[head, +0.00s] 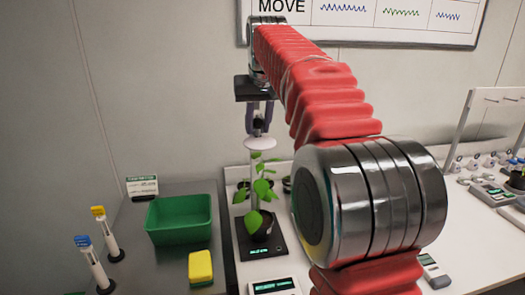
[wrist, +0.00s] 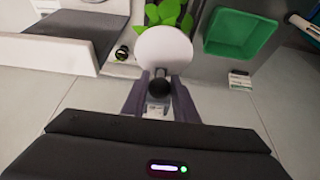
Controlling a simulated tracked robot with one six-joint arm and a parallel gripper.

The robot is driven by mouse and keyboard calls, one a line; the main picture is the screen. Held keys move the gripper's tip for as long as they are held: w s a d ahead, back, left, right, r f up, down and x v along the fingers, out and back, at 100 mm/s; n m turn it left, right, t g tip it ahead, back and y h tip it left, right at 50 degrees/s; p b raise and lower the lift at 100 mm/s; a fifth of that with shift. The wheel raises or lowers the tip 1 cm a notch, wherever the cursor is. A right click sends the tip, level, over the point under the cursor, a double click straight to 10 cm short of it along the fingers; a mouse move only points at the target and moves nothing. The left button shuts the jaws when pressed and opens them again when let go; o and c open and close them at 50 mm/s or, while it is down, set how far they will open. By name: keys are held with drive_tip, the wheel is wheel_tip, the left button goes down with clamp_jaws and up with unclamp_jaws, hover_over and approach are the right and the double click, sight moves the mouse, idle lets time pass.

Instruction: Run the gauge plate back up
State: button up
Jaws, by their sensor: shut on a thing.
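The gauge plate (head: 260,144) is a white disc with a dark round knob (wrist: 159,88) on it. My gripper (head: 258,122) is shut on the knob, one finger on each side, and points down. In the wrist view the plate (wrist: 165,52) lies just beyond the fingertips of my gripper (wrist: 159,84). A leafy green plant (head: 262,190) in a dark pot stands below the plate on a black base with a lit display (head: 262,252). The topmost leaves are close under the plate; I cannot tell whether they touch. A pale upright shows behind the leaves.
A green bin (head: 180,220), a yellow sponge-like block (head: 201,267) and two capped tubes (head: 91,262) stand on the dark bench at left. A small sign (head: 142,186) stands behind the bin. My red arm hides part of the white bench. Instruments (head: 490,193) stand at right.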

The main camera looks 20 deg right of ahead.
sight(259, 119)
drive_tip(key=shift+r, duration=1.5)
drive_tip(key=o, duration=1)
drive_tip(key=shift+o, duration=0.2)
drive_tip(key=shift+r, duration=0.1)
drive_tip(key=v, duration=0.7)
drive_tip(key=shift+r, duration=0.35)
drive_tip(key=shift+s, duration=0.15)
idle(0.4)
